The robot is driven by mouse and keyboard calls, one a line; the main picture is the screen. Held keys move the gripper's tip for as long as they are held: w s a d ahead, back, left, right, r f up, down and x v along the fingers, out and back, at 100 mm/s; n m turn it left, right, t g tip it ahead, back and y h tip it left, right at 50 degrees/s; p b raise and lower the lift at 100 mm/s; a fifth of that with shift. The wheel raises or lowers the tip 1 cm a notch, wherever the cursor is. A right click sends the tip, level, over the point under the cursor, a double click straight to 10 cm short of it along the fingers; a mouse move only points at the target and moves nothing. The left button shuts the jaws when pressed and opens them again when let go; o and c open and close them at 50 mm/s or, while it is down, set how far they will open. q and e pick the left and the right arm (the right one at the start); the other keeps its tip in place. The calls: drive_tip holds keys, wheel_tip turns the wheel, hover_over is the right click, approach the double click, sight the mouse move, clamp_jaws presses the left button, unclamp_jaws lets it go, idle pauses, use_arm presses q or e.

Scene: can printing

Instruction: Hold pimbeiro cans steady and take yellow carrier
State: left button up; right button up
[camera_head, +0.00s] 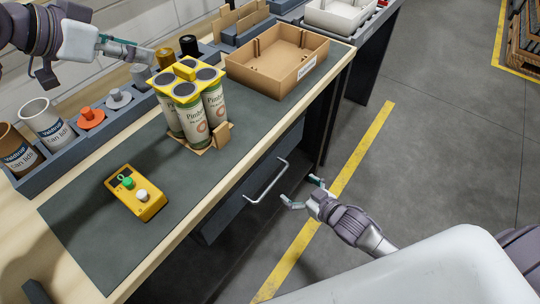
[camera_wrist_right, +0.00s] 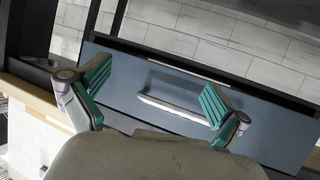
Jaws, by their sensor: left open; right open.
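Several white-and-green Pimbeiro cans (camera_head: 190,118) stand upright in a cluster on the dark mat, with a small cardboard piece (camera_head: 222,134) at their base. The yellow carrier (camera_head: 184,71) sits over the can tops, around their dark lids. My left gripper (camera_head: 143,52) is open and empty, up and to the left of the carrier, apart from it. My right gripper (camera_head: 303,193) is open and empty, low in front of the bench, away from the cans. In the right wrist view its teal-padded fingers (camera_wrist_right: 155,92) are spread wide. The cans' far sides are hidden.
A yellow button box (camera_head: 136,193) lies on the mat (camera_head: 95,235). A grey rack (camera_head: 62,160) with cups and knobs lines the back. A cardboard tray (camera_head: 277,60) stands right of the cans. A drawer handle (camera_head: 267,180), also in the right wrist view (camera_wrist_right: 172,106), is near my right gripper.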

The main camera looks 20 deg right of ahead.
drive_tip(key=a+r+n+t+y, duration=0.15)
drive_tip(key=a+r, duration=0.25)
drive_tip(key=r, duration=0.6)
drive_tip(key=n+y, duration=0.2)
drive_tip(key=y, duration=0.3)
approach(222, 131)
drive_tip(key=shift+m, duration=0.25)
drive_tip(key=x, duration=1)
drive_tip(key=shift+w, duration=0.2)
drive_tip(key=shift+c, duration=0.3)
